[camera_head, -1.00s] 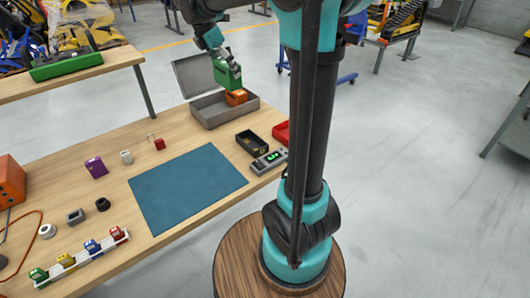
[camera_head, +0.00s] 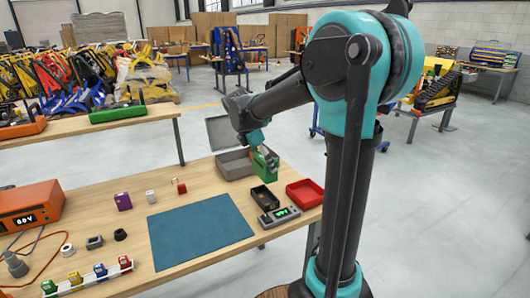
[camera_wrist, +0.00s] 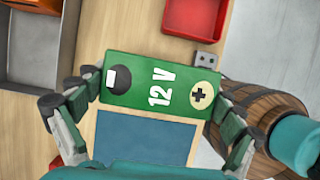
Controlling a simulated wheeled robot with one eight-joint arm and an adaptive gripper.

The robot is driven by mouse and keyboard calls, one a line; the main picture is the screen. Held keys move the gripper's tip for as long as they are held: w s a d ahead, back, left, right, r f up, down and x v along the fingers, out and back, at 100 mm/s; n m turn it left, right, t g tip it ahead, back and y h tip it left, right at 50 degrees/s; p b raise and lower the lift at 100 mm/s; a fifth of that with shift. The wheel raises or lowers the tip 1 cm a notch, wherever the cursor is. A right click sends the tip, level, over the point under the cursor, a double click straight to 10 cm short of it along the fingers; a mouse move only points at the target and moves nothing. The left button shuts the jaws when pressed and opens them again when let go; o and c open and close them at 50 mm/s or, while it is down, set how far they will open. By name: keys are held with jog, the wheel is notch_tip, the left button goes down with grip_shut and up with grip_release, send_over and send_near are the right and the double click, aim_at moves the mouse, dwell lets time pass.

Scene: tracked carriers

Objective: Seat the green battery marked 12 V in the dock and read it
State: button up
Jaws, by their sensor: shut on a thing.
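My gripper (camera_head: 263,158) is shut on the green battery (camera_head: 264,171), with one finger on each end, as the wrist view shows. The battery's face in the wrist view (camera_wrist: 135,90) reads 12 V, with a plus mark at right and a black-and-white mark at left. It hangs above the table by the grey bin's right corner. A grey device with a lit green display (camera_head: 279,217), perhaps the dock, lies to the front right, apart from the battery. In the wrist view the battery hides most of it, and only a grey end (camera_wrist: 205,60) shows.
The open grey bin (camera_head: 228,172) stands behind left. A black tray (camera_head: 265,205) and a red tray (camera_head: 319,200) are nearby. A blue mat (camera_head: 200,232) lies left of the device. Small blocks and a white rack with coloured pieces (camera_head: 92,282) are farther left.

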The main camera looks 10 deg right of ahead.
notch_tip(320, 180, down, 11)
jog(key=shift+f, duration=0.15)
dwell(0.5)
jog(key=shift+f, duration=0.1)
jog(key=o, duration=1.4)
jog(key=shift+o, duration=0.7)
